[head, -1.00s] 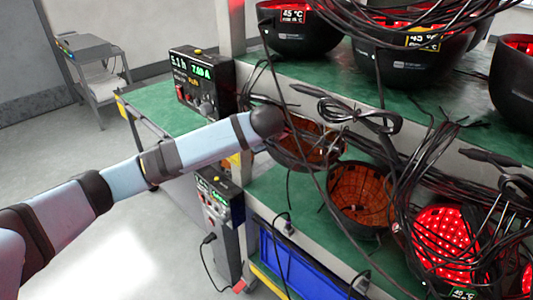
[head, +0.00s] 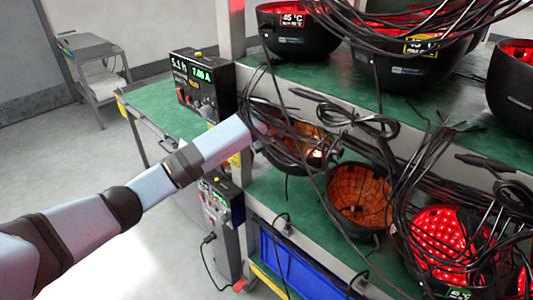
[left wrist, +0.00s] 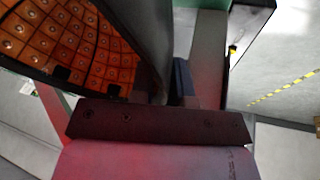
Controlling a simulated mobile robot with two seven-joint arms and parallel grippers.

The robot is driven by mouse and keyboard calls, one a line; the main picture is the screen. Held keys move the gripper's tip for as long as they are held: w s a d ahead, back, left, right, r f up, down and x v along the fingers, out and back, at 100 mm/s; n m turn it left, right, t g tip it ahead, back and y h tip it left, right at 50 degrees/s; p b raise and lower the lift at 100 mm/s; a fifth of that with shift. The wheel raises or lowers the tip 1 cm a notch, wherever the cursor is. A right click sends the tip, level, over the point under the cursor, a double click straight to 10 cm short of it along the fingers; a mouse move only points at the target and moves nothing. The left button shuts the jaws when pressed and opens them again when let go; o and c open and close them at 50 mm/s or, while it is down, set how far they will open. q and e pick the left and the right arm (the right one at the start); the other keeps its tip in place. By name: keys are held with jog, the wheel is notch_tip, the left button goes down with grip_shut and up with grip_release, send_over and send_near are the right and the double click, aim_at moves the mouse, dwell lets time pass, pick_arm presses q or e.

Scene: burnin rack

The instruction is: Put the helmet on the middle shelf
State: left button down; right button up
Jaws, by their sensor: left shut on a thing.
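A black helmet (head: 316,140) with an orange tiled inside is at the end of my left arm in the head view, tilted with its opening showing. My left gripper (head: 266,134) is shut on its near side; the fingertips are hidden. In the left wrist view the helmet's orange inside (left wrist: 70,45) and dark wall (left wrist: 148,40) rise just beyond the gripper's dark mount. The green shelf (head: 268,195) below the helmet looks like the middle one. I cannot tell whether the helmet touches it. My right gripper is not in view.
An unlit orange-lined helmet (head: 358,192) and a red-lit helmet (head: 440,238) stand to the right, among loose black cables (head: 400,185). The upper shelf (head: 340,68) holds several helmets. A power supply box (head: 203,82) stands left of the rack post. A blue bin (head: 290,268) is below.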

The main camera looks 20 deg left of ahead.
pick_arm(q)
jog(key=shift+f, duration=1.3)
jog(key=shift+s, duration=0.1)
